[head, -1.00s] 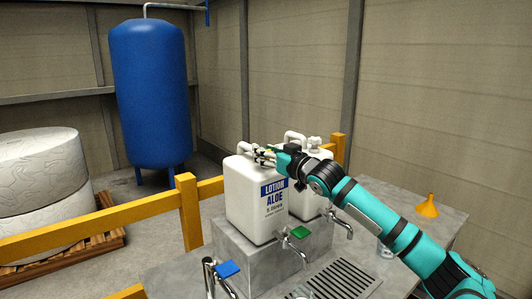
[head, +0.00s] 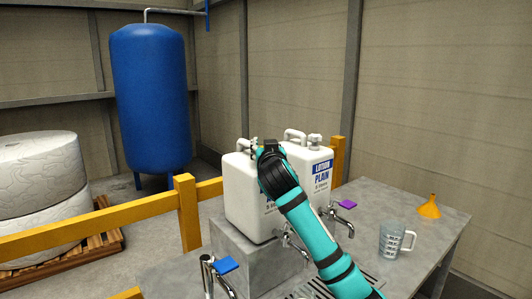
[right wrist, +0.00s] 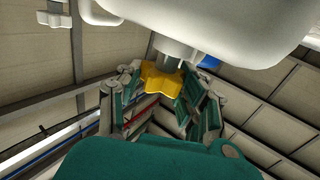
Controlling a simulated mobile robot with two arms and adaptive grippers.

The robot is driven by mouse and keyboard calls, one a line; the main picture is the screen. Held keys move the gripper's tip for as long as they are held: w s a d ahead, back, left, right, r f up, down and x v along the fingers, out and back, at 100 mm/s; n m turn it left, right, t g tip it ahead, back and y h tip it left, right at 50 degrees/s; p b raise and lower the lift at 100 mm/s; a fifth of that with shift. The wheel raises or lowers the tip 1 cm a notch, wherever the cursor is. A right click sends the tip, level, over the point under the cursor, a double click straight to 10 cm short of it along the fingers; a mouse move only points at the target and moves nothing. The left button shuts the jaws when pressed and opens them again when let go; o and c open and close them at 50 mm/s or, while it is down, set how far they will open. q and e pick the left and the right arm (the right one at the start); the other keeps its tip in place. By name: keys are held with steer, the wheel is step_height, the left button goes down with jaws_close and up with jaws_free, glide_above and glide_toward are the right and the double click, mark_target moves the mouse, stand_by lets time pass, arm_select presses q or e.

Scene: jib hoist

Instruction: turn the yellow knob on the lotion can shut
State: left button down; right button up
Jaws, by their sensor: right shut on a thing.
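The lotion can (head: 238,195) is white and stands on a grey block. Most of its label is hidden behind my right arm. The yellow knob (right wrist: 160,80) shows in the right wrist view, on a short grey stem by the white can body (right wrist: 235,30). My right gripper (right wrist: 160,90) is shut on this knob, with its fingers on both sides. My left gripper is not in view.
A second white can (head: 317,165), labelled lotion plain, stands close on the right. Taps with a blue lever (head: 226,265) and a purple lever (head: 347,204) stick out in front. A measuring jug (head: 392,240) and orange funnel (head: 428,207) stand on the bench's right. A yellow rail (head: 150,210) runs behind.

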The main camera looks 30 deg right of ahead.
steer(key=m+g+h, duration=0.2)
steer(key=m+g+h+b, duration=0.1)
steer(key=h, duration=0.1)
steer(key=m+g+h+b, duration=0.1)
steer(key=m+g+h, duration=0.1)
steer(key=shift+w+a+f+m+g+h, duration=0.1)
steer(key=shift+a+f+m+g+h, duration=0.05)
steer(key=shift+f+m+g+h, duration=0.15)
steer(key=m+g+h+b, duration=0.1)
steer(key=g, duration=0.1)
steer(key=shift+r+m+g, duration=0.15)
steer(key=shift+m+g, duration=0.15)
steer(key=shift+m, duration=0.1)
steer(key=shift+r+m+g+h, duration=0.1)
steer(key=shift+m+g+h, duration=0.35)
steer(key=shift+g, duration=0.25)
steer(key=m+g+h+p, duration=0.1)
steer(key=m+g, duration=0.1)
steer(key=shift+r+g, duration=0.1)
steer(key=shift+g, duration=0.2)
steer(key=shift+m+g, duration=0.55)
steer(key=shift+g, duration=0.45)
steer(key=shift+f+g+p, duration=0.2)
steer(key=shift+g+p, duration=0.2)
steer(key=o, duration=1.2)
steer(key=shift+d, duration=0.2)
steer(key=shift+r, duration=0.1)
